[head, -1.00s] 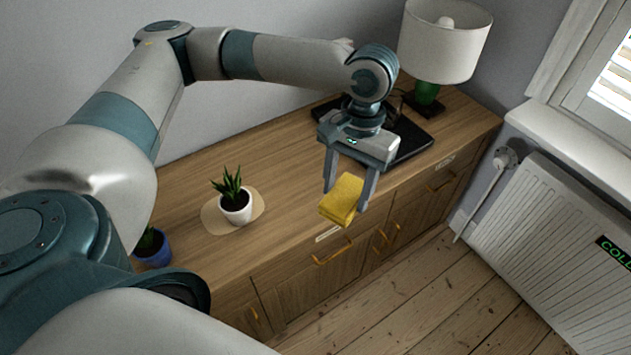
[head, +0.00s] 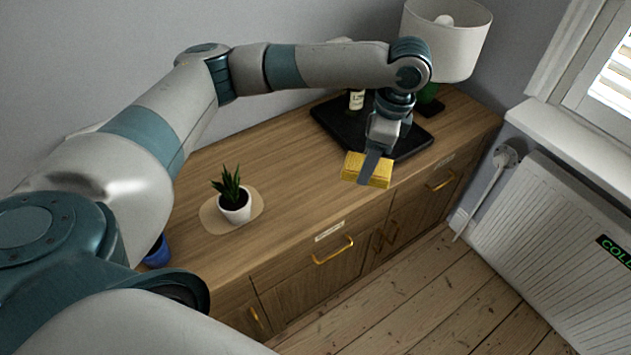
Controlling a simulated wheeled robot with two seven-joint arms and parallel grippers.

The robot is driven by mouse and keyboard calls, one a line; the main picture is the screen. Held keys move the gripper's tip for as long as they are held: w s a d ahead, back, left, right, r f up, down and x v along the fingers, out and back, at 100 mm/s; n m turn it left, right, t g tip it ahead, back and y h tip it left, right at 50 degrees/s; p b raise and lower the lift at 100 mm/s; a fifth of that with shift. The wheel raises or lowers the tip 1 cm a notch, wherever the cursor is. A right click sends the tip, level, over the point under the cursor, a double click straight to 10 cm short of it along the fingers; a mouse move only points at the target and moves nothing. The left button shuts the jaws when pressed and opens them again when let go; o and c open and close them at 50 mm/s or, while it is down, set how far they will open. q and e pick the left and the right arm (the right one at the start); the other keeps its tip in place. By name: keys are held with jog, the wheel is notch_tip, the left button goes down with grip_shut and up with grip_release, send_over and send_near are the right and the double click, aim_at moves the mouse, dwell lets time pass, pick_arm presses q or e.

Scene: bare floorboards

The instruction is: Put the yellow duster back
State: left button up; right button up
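The yellow duster (head: 353,168), a folded cloth, is held over the front part of the wooden sideboard top (head: 290,180), just in front of the black tray (head: 410,146). My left gripper (head: 370,178) is shut on the duster, with one finger seen across its near face and the other hidden behind it. I cannot tell whether the duster touches the wood. My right gripper is not in view.
A bottle (head: 356,101) stands on the tray. A lamp with a white shade (head: 445,38) stands at the far right end. A potted plant (head: 235,200) stands on a round mat (head: 213,218); a blue pot (head: 158,252) is partly hidden by my arm. A radiator (head: 550,230) is at right.

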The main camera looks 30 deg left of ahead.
pick_arm(q)
jog(key=w+a+f+m+t, duration=0.1)
jog(key=w+m, duration=0.3)
jog(key=m, duration=0.4)
jog(key=w+a+f+m+t+h, duration=0.1)
jog(key=w+a+f+m, duration=0.2)
jog(key=m, duration=0.6)
jog(key=shift+w+a+f+b, duration=0.15)
jog(key=shift+w+a+b, duration=0.15)
jog(key=shift+w+a, duration=0.6)
jog(key=shift+d, duration=0.1)
jog(key=s+a+f+p, duration=0.1)
jog(key=s+a+f, duration=0.1)
jog(key=a, duration=0.1)
jog(key=s+a+f+p, duration=0.1)
jog(key=s+a+f, duration=0.1)
jog(key=a, duration=0.1)
jog(key=s+a+f+p, duration=0.1)
jog(key=s+a+f, duration=0.1)
jog(key=a, duration=0.1)
jog(key=shift+f+p, duration=0.1)
jog(key=shift+p, duration=0.3)
jog(key=shift+s+a+f, duration=0.2)
jog(key=shift+a+f, duration=0.1)
jog(key=shift+f, duration=0.05)
